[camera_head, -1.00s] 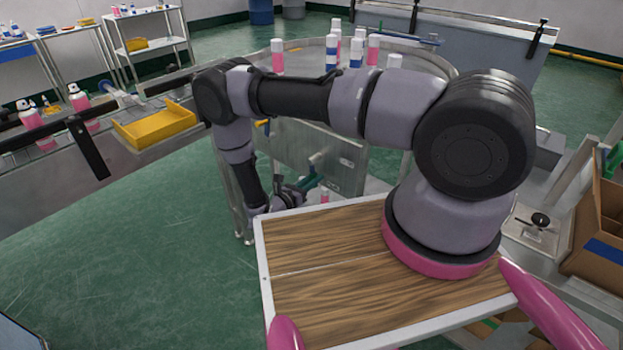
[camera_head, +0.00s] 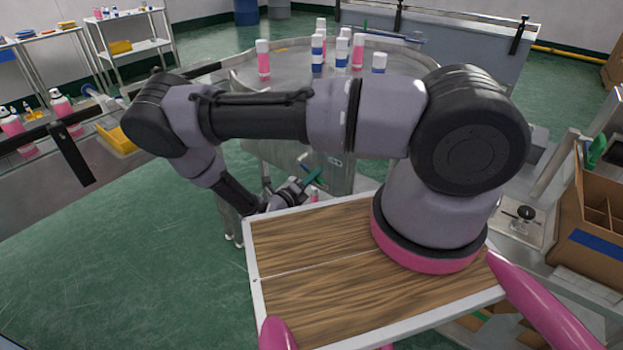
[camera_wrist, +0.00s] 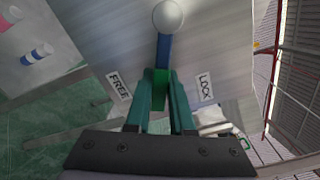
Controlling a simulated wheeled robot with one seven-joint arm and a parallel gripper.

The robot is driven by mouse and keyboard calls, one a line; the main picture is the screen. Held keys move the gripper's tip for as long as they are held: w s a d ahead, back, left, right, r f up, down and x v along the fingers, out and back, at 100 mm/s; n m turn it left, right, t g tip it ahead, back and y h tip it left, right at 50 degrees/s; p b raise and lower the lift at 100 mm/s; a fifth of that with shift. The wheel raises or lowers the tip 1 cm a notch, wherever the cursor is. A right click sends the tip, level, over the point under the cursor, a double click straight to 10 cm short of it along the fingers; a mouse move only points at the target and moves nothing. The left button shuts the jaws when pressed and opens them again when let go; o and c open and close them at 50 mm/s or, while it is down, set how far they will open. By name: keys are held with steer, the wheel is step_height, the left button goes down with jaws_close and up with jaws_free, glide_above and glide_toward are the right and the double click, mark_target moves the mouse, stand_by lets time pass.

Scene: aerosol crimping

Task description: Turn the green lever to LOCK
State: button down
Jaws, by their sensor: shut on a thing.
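The lever has a green grip (camera_wrist: 160,88), a blue stem (camera_wrist: 163,50) and a pale round knob (camera_wrist: 168,16) at its far end. In the wrist view it stands nearly upright in the picture, between the FREE label (camera_wrist: 119,86) on the left and the LOCK label (camera_wrist: 205,87) on the right. My gripper (camera_wrist: 161,80) is shut on the green grip, with one teal finger on either side. In the head view the green lever (camera_head: 313,176) and my gripper (camera_head: 295,186) are small, beside the metal panel beneath the round table.
The round metal table (camera_head: 290,66) carries several pink, blue and white cans. A conveyor with a yellow tray (camera_head: 117,139) runs at left. A cardboard box (camera_head: 590,215) stands at right. My wooden-topped base fills the lower middle. Green floor is open at lower left.

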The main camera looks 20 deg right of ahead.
steer(key=shift+s+d+r+n, duration=0.1)
steer(key=shift+r+n, duration=0.4)
steer(key=shift+n, duration=0.35)
steer(key=shift+s+r+n, duration=0.1)
steer(key=shift+r+n, duration=0.35)
steer(key=shift+n, duration=0.35)
steer(key=shift+s+d+r+n, duration=0.1)
steer(key=shift+r+n, duration=0.4)
steer(key=shift+n, duration=0.35)
steer(key=c, duration=0.8)
jaws_free()
steer(key=v, duration=1)
steer(key=shift+s+a, duration=0.2)
steer(key=shift+a, duration=0.15)
